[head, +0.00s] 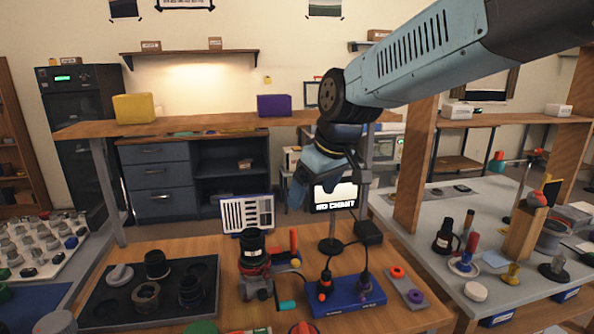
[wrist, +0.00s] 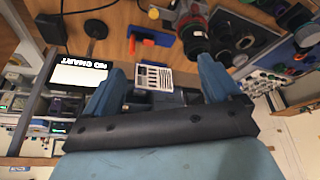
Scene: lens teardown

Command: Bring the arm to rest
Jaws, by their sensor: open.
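My arm (head: 425,50) reaches in from the upper right in the head view and bends down at the wrist. My gripper (head: 302,188) hangs above the far part of the wooden bench, in front of the back of the room. In the wrist view my gripper (wrist: 160,75) has its two blue fingers wide apart, with nothing between them. It is clear of the bench and touches nothing that I can see.
The wooden bench (head: 405,312) carries a dark parts tray (head: 110,308), a lens on a red-ringed stand (head: 253,250), a blue block (head: 350,295) and a "NO CHART" screen (head: 335,196). A wooden post (head: 415,165) stands right of my gripper. A grey side table (head: 440,275) holds more parts.

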